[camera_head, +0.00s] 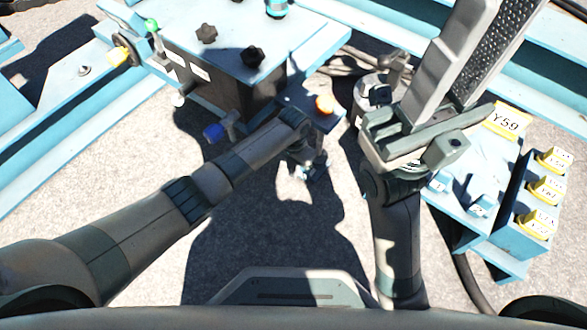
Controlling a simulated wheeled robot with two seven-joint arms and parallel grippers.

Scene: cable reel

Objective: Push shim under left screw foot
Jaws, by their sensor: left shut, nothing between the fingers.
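My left gripper (308,172) reaches down beside a small blue bracket (297,98) with an orange knob (323,104) at the machine's near corner. It is shut and empty, low over the ground. Small metal parts beside it may belong to a screw foot, but the arm and shadow hide the detail. I cannot pick out the shim. My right gripper (476,55) is raised close to the camera, its fingers pointing up in the picture. They look apart, with a textured pad showing and nothing seen between them.
The light-blue machine top (230,30) has black knobs. A blue-ended handle (213,132) sticks out near my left forearm. At right stands a blue box (525,205) with yellow labels, and a dark cable (466,280) runs below it. Bare ground (110,190) lies at left.

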